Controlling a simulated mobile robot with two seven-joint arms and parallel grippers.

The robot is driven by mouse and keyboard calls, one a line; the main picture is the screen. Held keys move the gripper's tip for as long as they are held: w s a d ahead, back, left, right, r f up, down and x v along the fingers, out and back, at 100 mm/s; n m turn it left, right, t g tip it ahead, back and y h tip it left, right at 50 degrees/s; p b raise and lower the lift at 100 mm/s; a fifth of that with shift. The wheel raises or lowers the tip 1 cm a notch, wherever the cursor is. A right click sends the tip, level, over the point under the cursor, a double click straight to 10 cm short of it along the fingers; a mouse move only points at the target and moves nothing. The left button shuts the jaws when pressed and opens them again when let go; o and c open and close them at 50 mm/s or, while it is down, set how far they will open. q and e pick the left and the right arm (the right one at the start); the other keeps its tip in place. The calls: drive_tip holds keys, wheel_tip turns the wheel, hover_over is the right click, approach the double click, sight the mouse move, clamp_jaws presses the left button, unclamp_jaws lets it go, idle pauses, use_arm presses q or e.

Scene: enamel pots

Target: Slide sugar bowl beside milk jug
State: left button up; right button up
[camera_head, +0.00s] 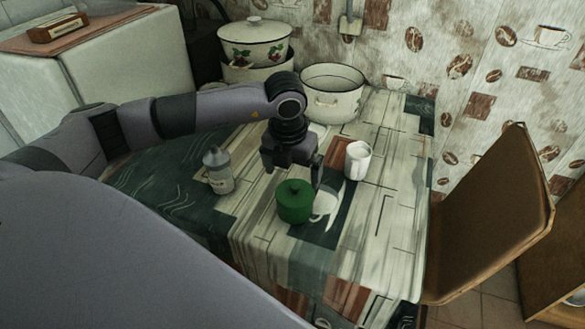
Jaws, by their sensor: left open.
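The green lidded sugar bowl (294,203) stands upright on the patterned tablecloth near the middle of the table. The white milk jug (357,160) stands behind it and to its right, with a gap between them. My left gripper (294,178) points down from above at the bowl. One dark finger shows at the bowl's right rear side; the other finger is hard to make out. The gripper is open. I cannot tell whether a finger touches the bowl. My right gripper is not in view.
A grey bottle (218,170) stands left of the bowl. A large open enamel pot (332,93) and stacked pots with a lidded one on top (254,44) stand at the back. A brown chair (492,215) is at the right. The cloth in front of the jug is clear.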

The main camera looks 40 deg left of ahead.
sight(294, 187)
use_arm(q)
drive_tip(key=shift+w+f+p, duration=0.1)
drive_tip(key=shift+w+f, duration=0.05)
drive_tip(key=shift+f, duration=1)
drive_tip(key=shift+w+f+p, duration=0.1)
drive_tip(key=shift+w+f, duration=0.1)
drive_tip(key=shift+f, duration=1)
drive_tip(key=shift+w+f+p, duration=0.1)
drive_tip(key=shift+w+f, duration=0.05)
drive_tip(key=shift+f, duration=1)
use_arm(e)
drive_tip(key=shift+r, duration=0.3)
